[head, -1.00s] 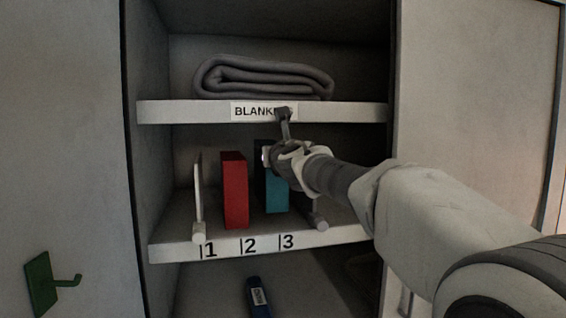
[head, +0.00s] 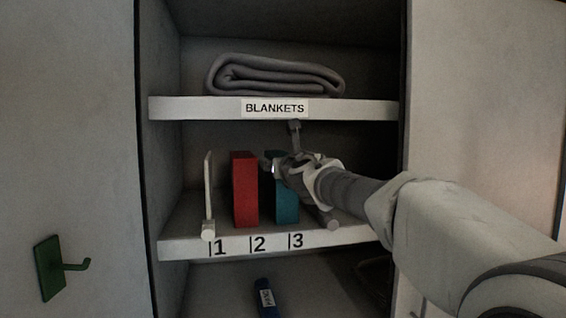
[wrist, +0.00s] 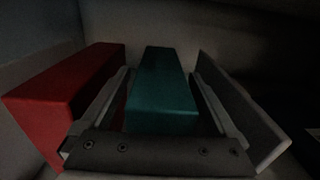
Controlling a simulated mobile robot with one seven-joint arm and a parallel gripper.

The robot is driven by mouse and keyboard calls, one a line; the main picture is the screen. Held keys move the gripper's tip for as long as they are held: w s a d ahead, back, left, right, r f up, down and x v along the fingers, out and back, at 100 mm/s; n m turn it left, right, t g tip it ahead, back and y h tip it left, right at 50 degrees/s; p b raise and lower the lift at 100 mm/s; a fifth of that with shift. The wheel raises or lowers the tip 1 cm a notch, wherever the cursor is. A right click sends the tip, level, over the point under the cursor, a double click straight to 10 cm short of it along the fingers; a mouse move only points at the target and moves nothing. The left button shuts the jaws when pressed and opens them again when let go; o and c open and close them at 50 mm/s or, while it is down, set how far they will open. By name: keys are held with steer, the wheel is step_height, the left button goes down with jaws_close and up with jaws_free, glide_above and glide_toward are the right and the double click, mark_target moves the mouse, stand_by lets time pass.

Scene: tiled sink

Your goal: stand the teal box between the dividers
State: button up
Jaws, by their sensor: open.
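The teal box (head: 287,208) stands upright on the middle shelf, right of the red box (head: 245,190) and above the 3 mark. My gripper (head: 283,170) is open at its upper part and hides some of it in the head view. In the wrist view the teal box (wrist: 163,92) lies between my two spread fingers (wrist: 160,110), with a dark gap seen on either side. The white left divider (head: 209,190) stands left of the red box. The right divider (wrist: 240,105) is close outside my right finger; in the head view my arm mostly hides it.
The upper shelf (head: 370,109), labelled BLANKETS, holds a folded grey blanket (head: 275,77) above my gripper. The red box is close to my left finger. A blue object (head: 266,298) lies below. A green hook (head: 50,268) is on the left panel.

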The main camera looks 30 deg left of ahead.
steer(key=b+v, duration=0.4)
steer(key=v, duration=0.8)
steer(key=shift+b, duration=0.3)
steer(key=d+f+m+h, duration=0.3)
steer(key=d+m+h, duration=0.1)
steer(key=d+m, duration=0.5)
steer(key=s+d+f+m+t+h, duration=0.1)
steer(key=d+f+m+h, duration=0.25)
steer(key=d+m, duration=0.6)
steer(key=d+f+m+h, duration=0.3)
steer(key=d+m+h, duration=0.25)
steer(key=d, duration=0.65)
steer(key=s+d+f+m+g+h, duration=0.1)
steer(key=s+d+f+m+g, duration=0.3)
steer(key=s+d+f+m, duration=0.55)
steer(key=s+f+m+g+y, duration=0.2)
steer(key=s+f+m+g, duration=0.3)
steer(key=s+f+m, duration=0.5)
steer(key=s+f, duration=0.3)
steer(key=shift+d+f, duration=0.2)
steer(key=shift+d, duration=0.1)
steer(key=shift+m, duration=0.25)
